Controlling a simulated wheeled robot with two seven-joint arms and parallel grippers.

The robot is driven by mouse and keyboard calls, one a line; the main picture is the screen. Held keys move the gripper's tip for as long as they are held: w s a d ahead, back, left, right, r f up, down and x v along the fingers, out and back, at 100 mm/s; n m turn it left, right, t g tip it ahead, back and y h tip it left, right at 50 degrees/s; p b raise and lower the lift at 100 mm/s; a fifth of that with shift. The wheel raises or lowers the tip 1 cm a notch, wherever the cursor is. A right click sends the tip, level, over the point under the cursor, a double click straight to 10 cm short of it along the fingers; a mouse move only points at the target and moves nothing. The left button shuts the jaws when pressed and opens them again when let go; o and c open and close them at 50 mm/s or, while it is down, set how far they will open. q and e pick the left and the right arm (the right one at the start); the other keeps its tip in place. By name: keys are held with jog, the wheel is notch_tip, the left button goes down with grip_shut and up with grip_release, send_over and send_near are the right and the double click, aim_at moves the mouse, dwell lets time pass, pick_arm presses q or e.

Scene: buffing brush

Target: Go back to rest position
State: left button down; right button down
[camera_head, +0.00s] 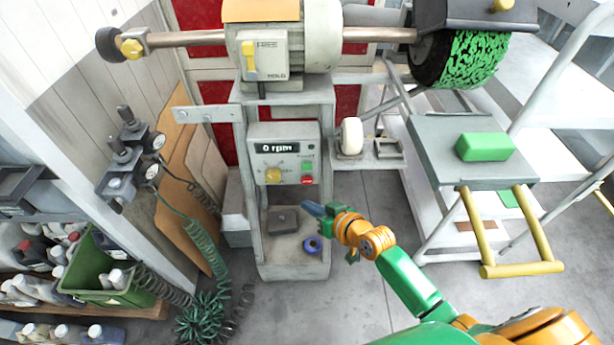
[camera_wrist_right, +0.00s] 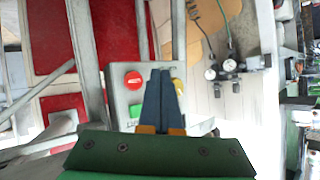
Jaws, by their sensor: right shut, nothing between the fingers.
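My right gripper (camera_head: 314,209) is in front of the lower part of the buffing machine's pedestal (camera_head: 291,110) in the head view. Its blue fingers are together and empty, and they show in the right wrist view (camera_wrist_right: 162,92). The control panel (camera_head: 284,158) reads "0 rpm" and carries a yellow dial, a green button and a red button (camera_head: 307,180). In the right wrist view the red button (camera_wrist_right: 133,79) and green button (camera_wrist_right: 135,110) lie just left of the fingers. I cannot tell whether the fingers touch the panel. My left gripper is not in view.
A green buffing brush (camera_head: 476,58) is on the machine's right shaft end. A green block (camera_head: 485,146) lies on a grey stand with a yellow handle (camera_head: 522,268). A green crate (camera_head: 103,285), bottles and a coiled green hose (camera_head: 205,315) are at left. Floor (camera_head: 350,300) near my arm is clear.

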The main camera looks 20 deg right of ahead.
jog(key=shift+s+f, duration=0.1)
jog(key=shift+s, duration=0.1)
dwell(0.3)
jog(key=s+d+f+g+h, duration=0.1)
jog(key=s+d+f+g, duration=0.1)
jog(key=s+f, duration=0.35)
jog(key=s+d+f+g+h, duration=0.1)
jog(key=s+d+f+h, duration=0.15)
jog(key=f, duration=0.65)
jog(key=s+f+g, duration=0.3)
jog(key=s+f, duration=0.4)
jog(key=s, duration=0.7)
jog(key=s+f+g+h, duration=0.1)
jog(key=s+f+g, duration=0.3)
jog(key=s, duration=1.1)
notch_tip(320, 180, down, 3)
jog(key=shift+d+n, duration=0.2)
jog(key=shift+n, duration=0.2)
jog(key=shift+w, duration=0.1)
